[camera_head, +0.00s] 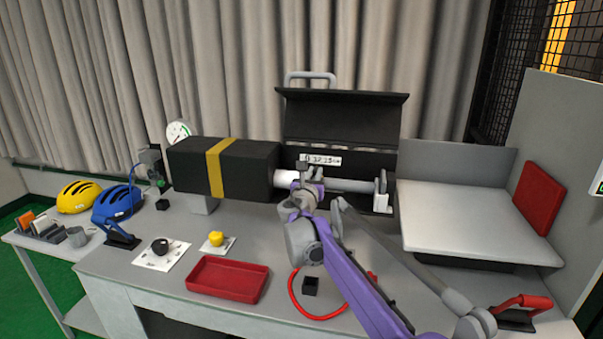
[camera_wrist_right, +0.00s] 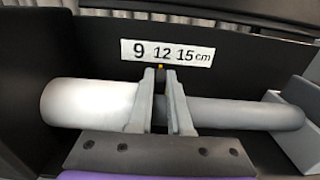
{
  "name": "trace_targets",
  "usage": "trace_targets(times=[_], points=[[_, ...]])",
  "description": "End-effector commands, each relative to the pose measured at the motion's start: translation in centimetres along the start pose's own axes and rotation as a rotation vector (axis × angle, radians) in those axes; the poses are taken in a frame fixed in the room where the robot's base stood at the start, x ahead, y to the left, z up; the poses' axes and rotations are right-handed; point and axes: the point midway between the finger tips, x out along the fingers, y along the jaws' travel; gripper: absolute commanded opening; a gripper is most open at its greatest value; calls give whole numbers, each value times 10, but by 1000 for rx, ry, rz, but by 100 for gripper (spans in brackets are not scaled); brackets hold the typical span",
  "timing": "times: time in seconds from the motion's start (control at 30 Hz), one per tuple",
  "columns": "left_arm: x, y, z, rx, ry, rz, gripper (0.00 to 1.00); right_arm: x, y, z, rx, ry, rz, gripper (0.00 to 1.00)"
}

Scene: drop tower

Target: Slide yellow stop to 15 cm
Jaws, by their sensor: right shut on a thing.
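My right gripper (camera_head: 310,181) reaches over the horizontal metal cylinder at the tower's black housing. In the right wrist view its two grey fingers (camera_wrist_right: 166,100) are shut on the stop, which sits between them and is mostly hidden. Only a small yellow tip of the stop (camera_wrist_right: 160,67) shows above, just under the "12" of the white scale (camera_wrist_right: 168,51), left of the "15". The scale also shows in the head view (camera_head: 320,159). A thick light cylinder (camera_wrist_right: 90,103) lies left of the fingers and a thinner grey rod (camera_wrist_right: 250,113) right of them. My left gripper is not in view.
A black box with a yellow band (camera_head: 218,168) stands left of the rod. An open black lid (camera_head: 340,117) rises behind. A red tray (camera_head: 228,279), a yellow knob (camera_head: 216,238) and a red hose (camera_head: 298,296) lie in front. A grey slab (camera_head: 480,220) stands at right.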

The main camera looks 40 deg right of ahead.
Motion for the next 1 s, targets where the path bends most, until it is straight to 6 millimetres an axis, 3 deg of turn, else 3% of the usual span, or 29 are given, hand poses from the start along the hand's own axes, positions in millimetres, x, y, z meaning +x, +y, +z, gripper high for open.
trace_targets(times=[0.1,0.43,0.47,0.6,1.0], points=[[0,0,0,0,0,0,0,0,-19,0,1,0,-5,0],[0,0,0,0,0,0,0,0,-23,0,1,0,-5,0],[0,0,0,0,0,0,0,0,-23,0,1,0,-5,22],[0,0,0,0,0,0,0,0,-22,0,1,0,-4,48],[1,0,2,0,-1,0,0,-8,-21,0,1,0,-1,48]])
